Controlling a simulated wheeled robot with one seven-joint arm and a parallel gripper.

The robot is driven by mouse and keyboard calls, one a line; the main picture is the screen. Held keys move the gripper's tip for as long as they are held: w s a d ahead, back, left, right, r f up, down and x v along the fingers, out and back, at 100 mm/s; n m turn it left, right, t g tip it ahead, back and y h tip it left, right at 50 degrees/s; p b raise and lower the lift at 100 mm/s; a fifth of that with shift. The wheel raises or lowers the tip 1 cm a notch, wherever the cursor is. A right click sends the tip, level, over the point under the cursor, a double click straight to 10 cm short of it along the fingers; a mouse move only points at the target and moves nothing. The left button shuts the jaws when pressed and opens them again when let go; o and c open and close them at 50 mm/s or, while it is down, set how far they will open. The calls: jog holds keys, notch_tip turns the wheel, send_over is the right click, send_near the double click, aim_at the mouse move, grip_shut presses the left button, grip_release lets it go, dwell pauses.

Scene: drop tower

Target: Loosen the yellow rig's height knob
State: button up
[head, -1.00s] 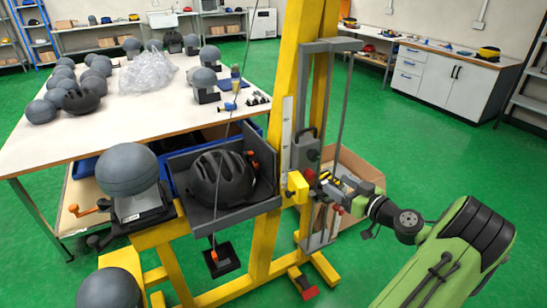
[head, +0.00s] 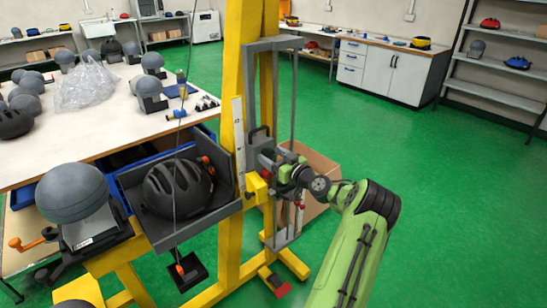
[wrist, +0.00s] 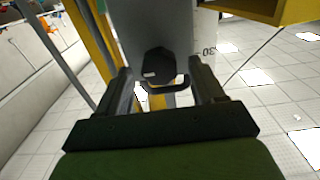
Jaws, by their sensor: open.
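The yellow rig (head: 233,75) stands upright, with a white height scale (head: 239,135) on its post. A grey carriage (head: 262,143) with a black loop handle sits beside the scale. My gripper (head: 268,160) is at the carriage's front, its fingers largely hidden in the head view. In the wrist view my gripper (wrist: 163,78) is open, with a finger on each side of a black part (wrist: 158,66) of the carriage. I cannot tell whether this part is the height knob, or whether the fingers touch it. A yellow block (head: 257,187) is below the carriage.
A black helmet (head: 178,188) sits in a grey tray (head: 222,209) left of the post. A grey headform (head: 72,192) stands further left, near an orange-handled lever (head: 27,243). A cardboard box (head: 318,165) is behind my arm. The green floor on the right is clear.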

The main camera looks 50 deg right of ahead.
jog(key=c, duration=1)
jog(key=shift+c, duration=0.2)
jog(key=shift+m, duration=0.3)
jog(key=m, duration=0.3)
jog(key=shift+d+m, duration=0.1)
jog(key=shift+m, duration=0.2)
jog(key=m, duration=0.4)
jog(key=shift+m+p, duration=0.3)
jog(key=shift+p, duration=0.1)
jog(key=m+p, duration=0.1)
jog(key=m, duration=0.3)
jog(key=shift+d+m+p, duration=0.1)
jog(key=shift+m+p, duration=0.2)
jog(key=shift+p, duration=0.05)
jog(key=shift+f+m+p, duration=0.15)
jog(key=shift+m+p, duration=0.85)
jog(key=shift+m, duration=1.2)
